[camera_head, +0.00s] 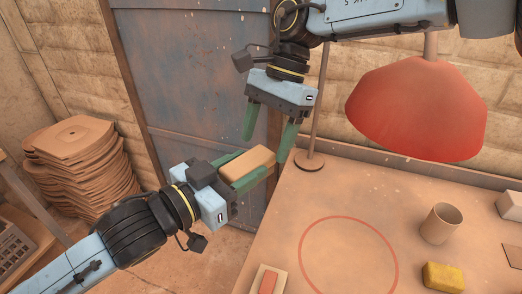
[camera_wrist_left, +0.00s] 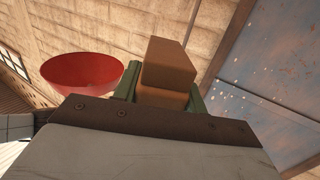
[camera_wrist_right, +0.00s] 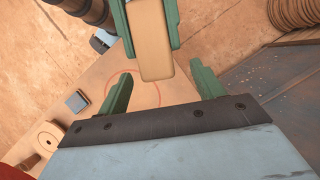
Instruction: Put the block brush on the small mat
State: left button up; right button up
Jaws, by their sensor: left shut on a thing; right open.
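My left gripper (camera_head: 248,170) is shut on a tan block (camera_head: 247,163), which looks like the block brush; it is held in the air left of the table. The block also shows between the green fingers in the left wrist view (camera_wrist_left: 168,66) and in the right wrist view (camera_wrist_right: 150,45). My right gripper (camera_head: 270,130) is open and empty, just above and beyond the block. A flat brown square (camera_head: 513,254), partly cut off at the right edge, may be the small mat; I cannot tell for sure.
The table (camera_head: 330,205) has a red ring outline (camera_head: 349,218) with clear room inside. A cup (camera_head: 440,224), a yellow block (camera_head: 443,277) and a pale tray with a reddish piece (camera_head: 268,281) stand around it. A red lamp (camera_head: 415,110) hangs over the back.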

aim_at(262, 149)
jog(key=shift+x, duration=1.9)
jog(key=shift+c, duration=0.5)
jog(key=c, duration=1)
pick_arm(q)
jog(key=o, duration=1.1)
pick_arm(e)
jog(key=shift+c, duration=0.5)
